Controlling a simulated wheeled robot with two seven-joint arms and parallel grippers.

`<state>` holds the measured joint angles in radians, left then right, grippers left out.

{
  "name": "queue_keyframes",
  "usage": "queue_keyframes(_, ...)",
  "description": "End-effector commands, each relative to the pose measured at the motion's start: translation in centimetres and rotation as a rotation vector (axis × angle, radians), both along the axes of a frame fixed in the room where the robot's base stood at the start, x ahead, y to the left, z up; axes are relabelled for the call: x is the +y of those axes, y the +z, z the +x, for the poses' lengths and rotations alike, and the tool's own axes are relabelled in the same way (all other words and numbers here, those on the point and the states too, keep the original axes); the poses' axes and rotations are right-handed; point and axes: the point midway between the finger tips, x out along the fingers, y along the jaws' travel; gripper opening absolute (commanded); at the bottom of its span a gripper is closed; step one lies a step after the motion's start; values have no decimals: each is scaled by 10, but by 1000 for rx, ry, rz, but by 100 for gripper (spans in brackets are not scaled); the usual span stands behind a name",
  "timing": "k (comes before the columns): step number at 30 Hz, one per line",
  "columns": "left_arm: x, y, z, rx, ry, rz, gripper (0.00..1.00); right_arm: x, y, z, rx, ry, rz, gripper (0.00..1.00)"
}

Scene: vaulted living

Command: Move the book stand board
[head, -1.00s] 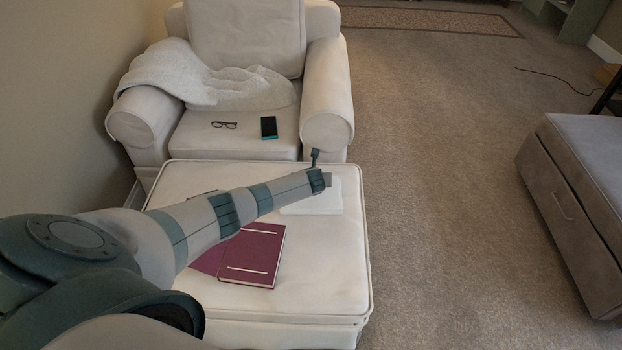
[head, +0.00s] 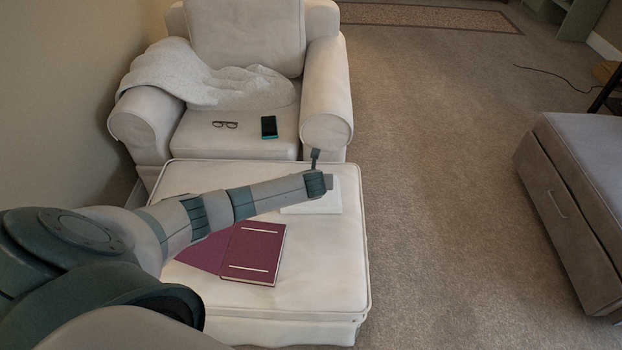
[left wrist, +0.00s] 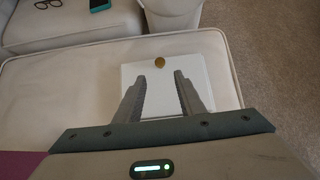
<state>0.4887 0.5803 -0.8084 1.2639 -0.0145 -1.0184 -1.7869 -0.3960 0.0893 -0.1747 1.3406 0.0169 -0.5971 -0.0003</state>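A flat white board (head: 326,204) lies on the cream ottoman (head: 335,275), toward its far right part. It is the likeliest book stand board. It also shows in the left wrist view (left wrist: 163,76), with a small round gold-brown piece (left wrist: 159,62) at its far edge. My left gripper (left wrist: 158,74) is open, its two fingers apart over the board with nothing seen between them. In the head view, my left gripper (head: 322,168) and arm hide part of the board. I cannot tell whether the fingers touch it. My right gripper is not in view.
A maroon book (head: 253,252) lies on the ottoman, partly under my left arm. The armchair (head: 325,85) behind holds glasses (head: 225,124), a phone (head: 269,127) and a throw (head: 190,75). A grey ottoman (head: 580,190) stands at right. The carpet (head: 440,180) between is clear.

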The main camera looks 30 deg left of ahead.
Motion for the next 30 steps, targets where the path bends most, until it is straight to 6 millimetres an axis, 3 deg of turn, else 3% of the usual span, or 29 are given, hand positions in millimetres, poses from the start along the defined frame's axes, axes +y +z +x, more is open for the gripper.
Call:
queue_keyframes(15,-30,53,-43,0,-2,-1,36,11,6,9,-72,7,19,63)
queue_keyframes(30,-34,62,-51,0,-1,1,36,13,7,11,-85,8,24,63)
